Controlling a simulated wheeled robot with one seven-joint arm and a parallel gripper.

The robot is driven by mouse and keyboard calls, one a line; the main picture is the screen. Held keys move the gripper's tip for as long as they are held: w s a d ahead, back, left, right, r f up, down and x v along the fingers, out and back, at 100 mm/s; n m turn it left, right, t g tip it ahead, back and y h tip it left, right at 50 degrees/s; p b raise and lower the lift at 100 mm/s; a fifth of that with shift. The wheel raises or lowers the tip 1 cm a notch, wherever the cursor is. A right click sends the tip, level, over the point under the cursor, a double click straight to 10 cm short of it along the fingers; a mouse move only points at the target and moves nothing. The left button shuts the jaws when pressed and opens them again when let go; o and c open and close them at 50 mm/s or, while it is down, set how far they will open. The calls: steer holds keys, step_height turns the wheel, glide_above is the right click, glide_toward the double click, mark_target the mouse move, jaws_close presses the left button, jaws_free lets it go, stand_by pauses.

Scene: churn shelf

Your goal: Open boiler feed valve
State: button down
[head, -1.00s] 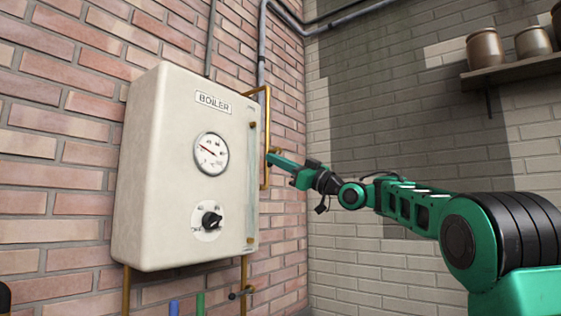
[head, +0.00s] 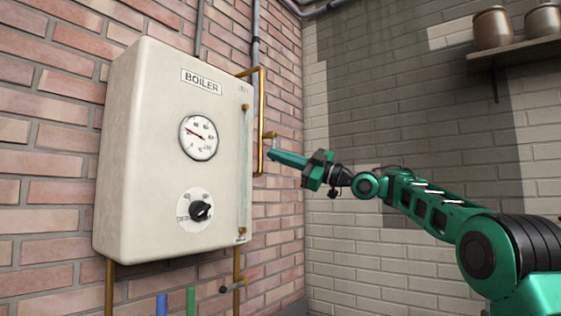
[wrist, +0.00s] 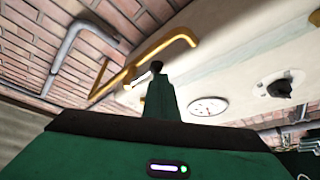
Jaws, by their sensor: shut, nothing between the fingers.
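A cream boiler (head: 130,140) labelled "BOILER" hangs on the brick wall, with a round gauge (head: 198,137) and a black knob (head: 200,210) on its front. A small valve with a dark-ended handle (head: 232,287) sits on the brass pipe under its right side. A brass pipe loop (head: 261,100) on the right side carries a small fitting (head: 269,135). I cannot tell which is the feed valve. My gripper (head: 270,155) is shut and empty, its tip close to the loop; contact is unclear. The wrist view shows the loop (wrist: 165,43) beyond the fingers.
Blue (head: 162,304) and green (head: 190,300) upright pieces stand below the boiler. A grey conduit (head: 256,55) runs up the wall. A shelf (head: 525,50) with pots is at upper right. The space before the pale brick wall is free apart from my arm.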

steer(key=shift+w+d+f, duration=0.15)
steer(key=shift+w+d, duration=0.2)
steer(key=shift+w, duration=0.1)
stand_by(0.3)
steer(key=s+a+r, duration=0.2)
steer(key=s, duration=0.1)
steer(key=r+v, duration=0.1)
steer(key=v, duration=0.8)
steer(key=shift+d, duration=0.55)
